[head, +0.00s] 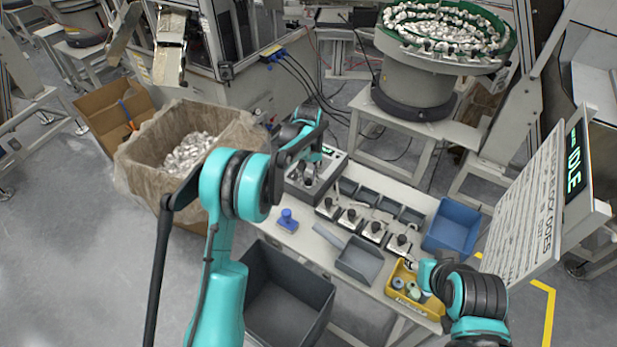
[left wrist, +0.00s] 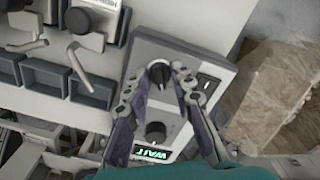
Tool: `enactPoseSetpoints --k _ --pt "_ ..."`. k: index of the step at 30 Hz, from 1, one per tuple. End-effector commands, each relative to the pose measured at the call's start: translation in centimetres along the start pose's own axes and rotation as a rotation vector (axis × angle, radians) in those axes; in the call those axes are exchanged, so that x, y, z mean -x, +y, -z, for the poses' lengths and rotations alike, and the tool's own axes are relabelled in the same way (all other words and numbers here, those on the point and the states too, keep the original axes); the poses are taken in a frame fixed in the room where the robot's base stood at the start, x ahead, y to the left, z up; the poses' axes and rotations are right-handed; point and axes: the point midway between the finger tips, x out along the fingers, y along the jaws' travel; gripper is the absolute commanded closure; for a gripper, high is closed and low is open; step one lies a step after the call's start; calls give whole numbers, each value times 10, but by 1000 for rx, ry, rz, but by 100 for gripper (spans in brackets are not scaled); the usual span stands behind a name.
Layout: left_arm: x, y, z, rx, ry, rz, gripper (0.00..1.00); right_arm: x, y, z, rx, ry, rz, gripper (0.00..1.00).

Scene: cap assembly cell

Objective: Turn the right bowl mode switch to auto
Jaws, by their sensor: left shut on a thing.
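A grey control box (head: 296,188) stands at the left end of the white table, and it also shows in the left wrist view (left wrist: 200,60). It carries two black knobs and a green-lit display reading WAIT (left wrist: 150,153). My left gripper (left wrist: 163,78) has its fingers on either side of the upper knob (left wrist: 158,73) and is shut on it. The lower knob (left wrist: 155,132) sits between the finger links, free of the tips. In the head view my left gripper (head: 311,170) is over the box, partly hiding it. My right gripper (head: 418,275) is by the yellow bin, its fingers unclear.
A row of small black-knobbed units (head: 350,215) and grey trays (head: 358,260) stand right of the box. A blue bin (head: 452,226) and a yellow bin (head: 436,310) are farther right. A green-rimmed bowl feeder (head: 412,85) stands behind. A sign reads IDLE (head: 573,170).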

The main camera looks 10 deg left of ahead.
Motion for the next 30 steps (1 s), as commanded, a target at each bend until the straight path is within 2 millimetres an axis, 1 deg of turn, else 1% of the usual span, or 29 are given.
enactPoseSetpoints --k 6,12,19,30 --pt "0 0 0 137 0 0 100 1 0 1 0 0 0 60" --pt "0 0 0 213 0 0 100 1 0 1 0 0 0 60" --pt "0 0 0 250 0 0 100 1 0 1 0 0 0 60" --pt "0 0 0 253 0 0 100 1 0 1 0 0 0 60"
